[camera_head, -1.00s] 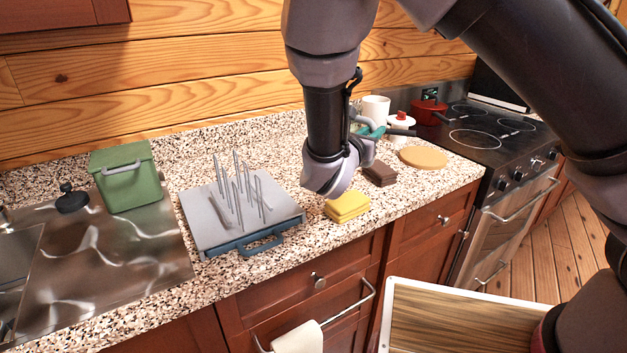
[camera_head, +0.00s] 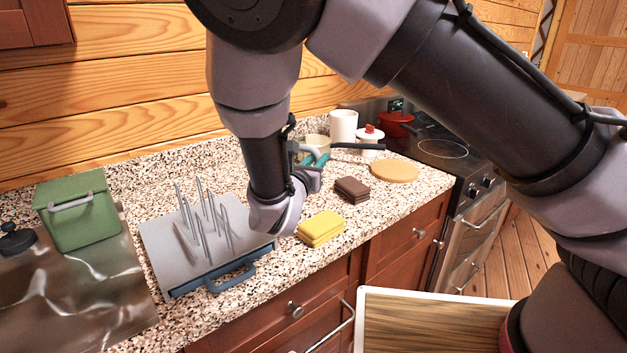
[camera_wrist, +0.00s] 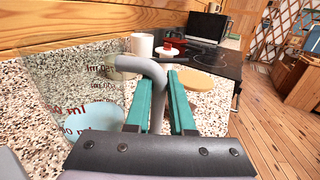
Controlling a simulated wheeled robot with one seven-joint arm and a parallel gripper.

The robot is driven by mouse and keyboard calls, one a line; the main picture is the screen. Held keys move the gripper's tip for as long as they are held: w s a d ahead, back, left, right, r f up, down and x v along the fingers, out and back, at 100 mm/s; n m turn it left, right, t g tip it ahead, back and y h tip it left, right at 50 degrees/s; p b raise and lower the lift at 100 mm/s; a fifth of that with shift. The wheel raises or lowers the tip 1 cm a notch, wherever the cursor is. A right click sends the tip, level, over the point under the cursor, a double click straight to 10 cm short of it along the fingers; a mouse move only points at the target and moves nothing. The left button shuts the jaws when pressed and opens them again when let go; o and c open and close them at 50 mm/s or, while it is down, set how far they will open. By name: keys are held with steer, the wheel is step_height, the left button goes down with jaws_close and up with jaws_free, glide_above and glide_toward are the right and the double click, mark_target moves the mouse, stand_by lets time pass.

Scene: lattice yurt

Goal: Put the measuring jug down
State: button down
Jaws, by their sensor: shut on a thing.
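The measuring jug (camera_wrist: 75,85) is clear with dark red markings and fills the left of the wrist view. A pale blue round patch shows at its lower part. My gripper (camera_wrist: 159,85) has its teal fingers shut on the jug's grey curved handle. A pale part of the jug (camera_head: 317,141) shows just behind the fingers; the rest is hidden. I cannot tell whether its base touches the counter.
A grey rack with upright rods (camera_head: 165,245) stands left of my wrist. Yellow sponges (camera_head: 321,229), a brown block (camera_head: 352,189) and a round tan board (camera_head: 394,171) lie to the right. A white mug (camera_head: 343,125) and red-lidded jar (camera_head: 370,138) stand behind. A green bin (camera_head: 80,212) is far left.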

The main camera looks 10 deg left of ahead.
steer(key=shift+f, duration=2.35)
steer(key=c, duration=0.8)
jaws_free()
steer(key=shift+o, duration=0.2)
